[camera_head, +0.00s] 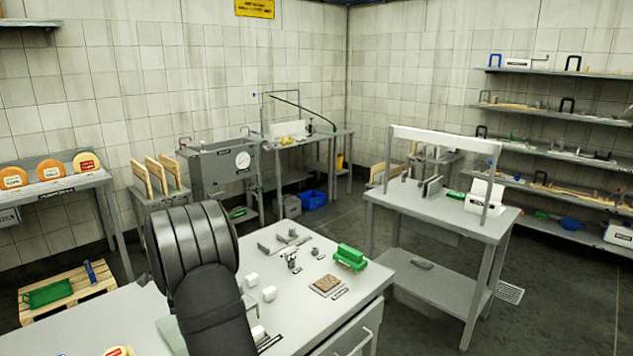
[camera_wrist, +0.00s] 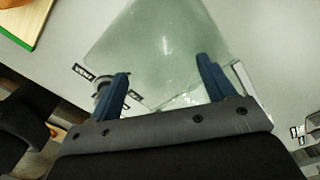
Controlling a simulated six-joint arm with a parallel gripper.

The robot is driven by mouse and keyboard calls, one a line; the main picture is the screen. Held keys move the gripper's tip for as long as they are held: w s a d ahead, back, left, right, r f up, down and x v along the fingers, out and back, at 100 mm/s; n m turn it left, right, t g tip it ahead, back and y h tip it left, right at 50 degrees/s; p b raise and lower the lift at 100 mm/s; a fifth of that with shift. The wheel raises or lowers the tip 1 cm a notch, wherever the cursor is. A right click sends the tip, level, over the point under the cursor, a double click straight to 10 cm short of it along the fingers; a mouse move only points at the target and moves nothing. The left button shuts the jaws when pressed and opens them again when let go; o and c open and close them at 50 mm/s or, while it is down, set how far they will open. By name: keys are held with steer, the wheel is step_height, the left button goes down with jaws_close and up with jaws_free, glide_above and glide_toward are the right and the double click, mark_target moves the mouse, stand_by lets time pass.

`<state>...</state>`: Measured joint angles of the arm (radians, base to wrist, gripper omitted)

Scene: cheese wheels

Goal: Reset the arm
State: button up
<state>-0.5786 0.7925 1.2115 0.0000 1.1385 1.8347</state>
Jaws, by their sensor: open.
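My gripper (camera_wrist: 165,90) is open in the wrist view, its two blue fingers apart over the light grey table. A translucent greenish sheet (camera_wrist: 165,45) lies below and between the fingers; nothing shows clamped between them. In the head view my dark arm stands over the near table (camera_head: 300,300), and my gripper is hidden there. A corner of the greenish sheet (camera_head: 170,335) shows left of my arm.
A green block (camera_head: 350,257), white blocks (camera_head: 252,280) and a brown tile (camera_head: 327,285) are on the near table. Orange cheese wheels (camera_head: 50,170) stand on a left bench. A framed table (camera_head: 440,215) stands at the right. A green-edged board (camera_wrist: 24,22) shows in the wrist view.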

steer(key=shift+a+f, duration=0.2)
steer(key=shift+f, duration=0.75)
steer(key=o, duration=0.6)
steer(key=shift+c, duration=0.2)
steer(key=w+d+r+n+t+y, duration=0.1)
steer(key=d+r+n+t, duration=0.15)
steer(key=d+r, duration=0.45)
steer(key=d+r+n+t, duration=0.2)
steer(key=d+r+n, duration=0.15)
steer(key=r, duration=0.65)
steer(key=shift+m, duration=0.5)
steer(key=x, duration=0.8)
steer(key=shift+w+d+f, duration=0.1)
steer(key=shift+w+f, duration=0.05)
steer(key=shift+f, duration=0.2)
steer(key=v, duration=1)
